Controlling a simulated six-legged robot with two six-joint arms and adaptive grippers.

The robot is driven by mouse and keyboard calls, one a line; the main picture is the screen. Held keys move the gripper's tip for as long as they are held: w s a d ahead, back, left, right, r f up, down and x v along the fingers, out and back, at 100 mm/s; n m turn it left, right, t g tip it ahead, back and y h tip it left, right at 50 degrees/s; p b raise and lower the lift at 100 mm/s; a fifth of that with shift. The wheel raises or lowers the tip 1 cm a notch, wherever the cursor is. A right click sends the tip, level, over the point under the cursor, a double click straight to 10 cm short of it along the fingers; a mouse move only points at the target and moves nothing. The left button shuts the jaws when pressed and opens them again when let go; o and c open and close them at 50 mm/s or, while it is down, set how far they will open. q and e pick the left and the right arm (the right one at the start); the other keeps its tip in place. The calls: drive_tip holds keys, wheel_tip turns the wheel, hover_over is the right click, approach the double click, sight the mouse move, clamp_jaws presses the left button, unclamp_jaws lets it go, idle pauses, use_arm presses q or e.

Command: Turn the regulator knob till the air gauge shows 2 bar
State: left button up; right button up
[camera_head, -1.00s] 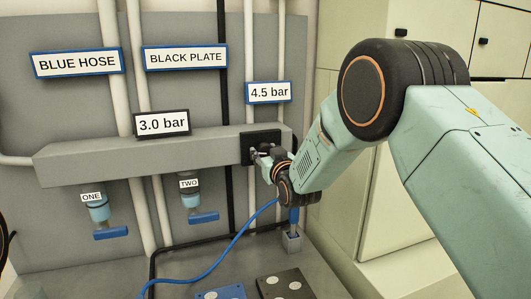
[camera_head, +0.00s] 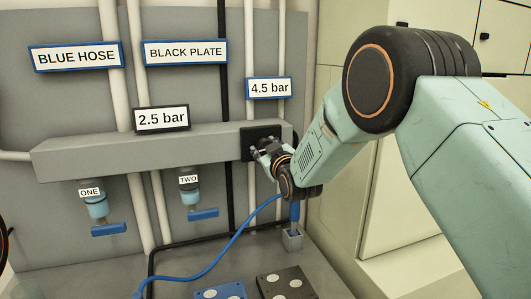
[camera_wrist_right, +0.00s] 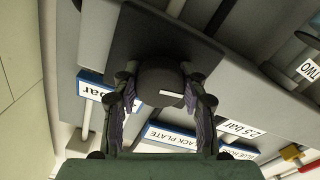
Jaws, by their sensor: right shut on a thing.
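The air gauge display (camera_head: 162,118) on top of the grey manifold reads 2.5 bar. It also shows upside down in the right wrist view (camera_wrist_right: 240,130). The regulator knob (camera_wrist_right: 160,82) is a dark round knob with a white mark, on a black square plate (camera_head: 249,144) at the right end of the manifold. My right gripper (camera_head: 262,149) is at this plate. In the right wrist view, its two fingers (camera_wrist_right: 163,100) are on either side of the knob, shut on it. In the head view the knob is mostly hidden by the gripper. My left gripper is not in view.
Signs read BLUE HOSE (camera_head: 77,56), BLACK PLATE (camera_head: 186,51) and 4.5 bar (camera_head: 269,88). Two blue-handled valves, ONE (camera_head: 108,229) and TWO (camera_head: 203,213), hang below the manifold. A blue hose (camera_head: 215,262) runs along the bench near a blue plate (camera_head: 222,291) and a black plate (camera_head: 285,284).

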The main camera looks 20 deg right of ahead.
drive_tip(key=shift+r+n+b, duration=0.2)
drive_tip(key=shift+n+b, duration=0.4)
drive_tip(key=shift+n, duration=0.9)
drive_tip(key=o, duration=1.2)
drive_tip(key=shift+f, duration=0.1)
drive_tip(key=shift+c, duration=0.2)
drive_tip(key=s, duration=1.2)
drive_tip(key=shift+d, duration=0.2)
